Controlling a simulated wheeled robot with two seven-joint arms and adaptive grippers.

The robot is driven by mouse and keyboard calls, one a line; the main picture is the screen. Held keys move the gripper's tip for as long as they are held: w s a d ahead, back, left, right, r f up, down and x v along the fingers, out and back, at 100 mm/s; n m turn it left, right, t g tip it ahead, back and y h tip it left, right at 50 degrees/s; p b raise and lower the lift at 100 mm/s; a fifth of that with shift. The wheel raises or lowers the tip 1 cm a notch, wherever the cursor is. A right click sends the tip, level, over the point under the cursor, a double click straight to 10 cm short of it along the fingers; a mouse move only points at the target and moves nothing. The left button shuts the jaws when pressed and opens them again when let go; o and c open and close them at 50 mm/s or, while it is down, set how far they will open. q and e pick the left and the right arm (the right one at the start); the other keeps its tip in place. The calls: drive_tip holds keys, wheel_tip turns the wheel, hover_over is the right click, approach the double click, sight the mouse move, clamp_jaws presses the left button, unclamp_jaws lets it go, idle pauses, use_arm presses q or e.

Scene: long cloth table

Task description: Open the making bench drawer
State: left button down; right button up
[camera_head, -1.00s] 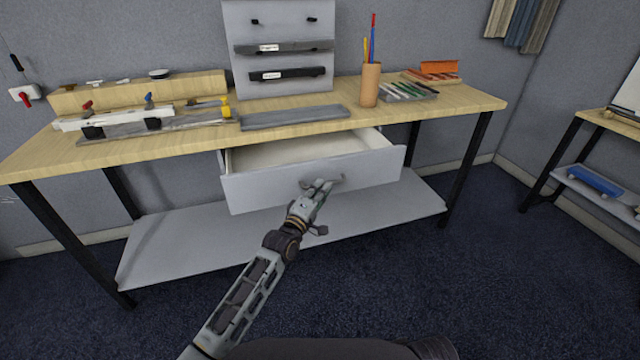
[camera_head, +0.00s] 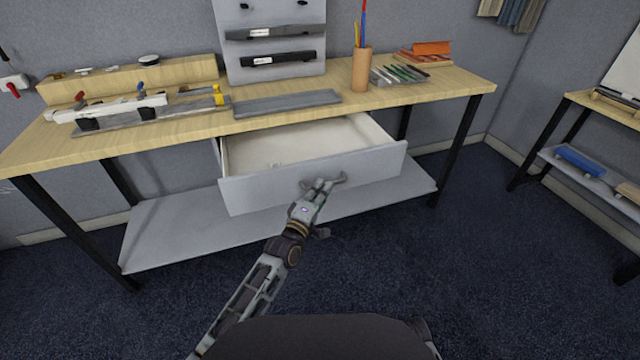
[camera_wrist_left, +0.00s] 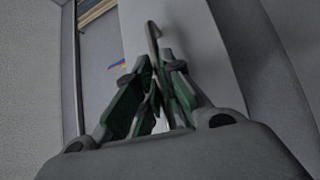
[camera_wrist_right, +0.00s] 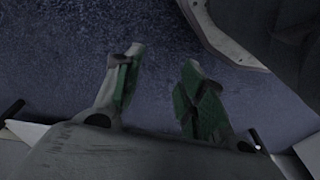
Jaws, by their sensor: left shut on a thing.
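The making bench (camera_head: 420,92) has a wooden top and black legs. Its grey drawer (camera_head: 262,190) stands well out from under the top, and its pale inside shows, with small light items near the front. My left gripper (camera_head: 320,186) is at the drawer's front, shut on the drawer handle (camera_head: 337,180). In the left wrist view the fingers (camera_wrist_left: 157,75) close around the handle bar (camera_wrist_left: 153,35). My right gripper (camera_wrist_right: 157,80) shows only in the right wrist view, with its fingers apart and nothing between them, above the dark carpet.
A grey shelf (camera_head: 165,236) runs low under the bench. On the top are a pencil cup (camera_head: 361,70), a tray of tools (camera_head: 398,75), a grey strip (camera_head: 287,103) and clamps. A second table (camera_head: 610,110) stands at the right. Carpet (camera_head: 460,260) in front is clear.

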use_arm(q)
drive_tip(key=shift+s+d+f, duration=0.1)
drive_tip(key=shift+s, duration=0.2)
use_arm(e)
drive_tip(key=shift+w+d+f, duration=0.15)
drive_tip(key=shift+f, duration=0.55)
use_arm(q)
drive_tip(key=c, duration=1.5)
unclamp_jaws()
drive_tip(key=shift+v, duration=5.95)
use_arm(e)
drive_tip(key=shift+r, duration=0.15)
